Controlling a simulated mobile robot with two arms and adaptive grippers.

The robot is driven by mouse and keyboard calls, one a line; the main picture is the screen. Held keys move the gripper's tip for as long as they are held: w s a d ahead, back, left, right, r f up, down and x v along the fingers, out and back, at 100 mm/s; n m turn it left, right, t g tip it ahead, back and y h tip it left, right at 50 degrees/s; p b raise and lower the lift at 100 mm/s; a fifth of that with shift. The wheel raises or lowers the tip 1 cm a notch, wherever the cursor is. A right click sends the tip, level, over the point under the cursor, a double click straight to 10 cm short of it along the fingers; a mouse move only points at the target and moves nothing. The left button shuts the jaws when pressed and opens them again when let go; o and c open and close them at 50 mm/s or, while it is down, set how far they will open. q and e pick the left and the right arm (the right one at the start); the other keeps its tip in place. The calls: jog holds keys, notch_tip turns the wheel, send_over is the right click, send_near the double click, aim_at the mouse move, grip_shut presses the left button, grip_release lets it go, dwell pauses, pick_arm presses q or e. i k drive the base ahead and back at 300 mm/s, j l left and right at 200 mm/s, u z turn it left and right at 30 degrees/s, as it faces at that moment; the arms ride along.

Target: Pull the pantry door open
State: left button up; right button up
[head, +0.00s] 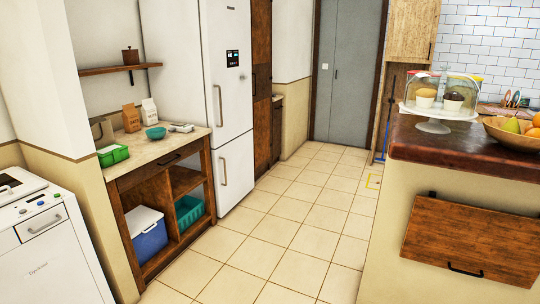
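A grey door (342,75) stands at the far end of the tiled aisle, in a dark brown frame. It looks shut, with a small handle on its left side and a vertical seam. Tall brown wooden doors (261,75) stand just right of the fridge, with a dark handle on their left side; they look shut too. I cannot tell for certain which of these is the pantry door. Neither of my grippers is in view.
The tiled floor (293,226) is free down the aisle. On the left are a white appliance (72,262), a wooden shelf unit (170,159) and a white fridge (206,60). On the right, a dark-topped counter (470,150) carries a cake stand (433,127) and a fruit bowl (508,140).

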aim_at(261, 10)
jog(key=i, duration=2.75)
jog(key=l+z, duration=0.05)
jog(key=l, duration=0.05)
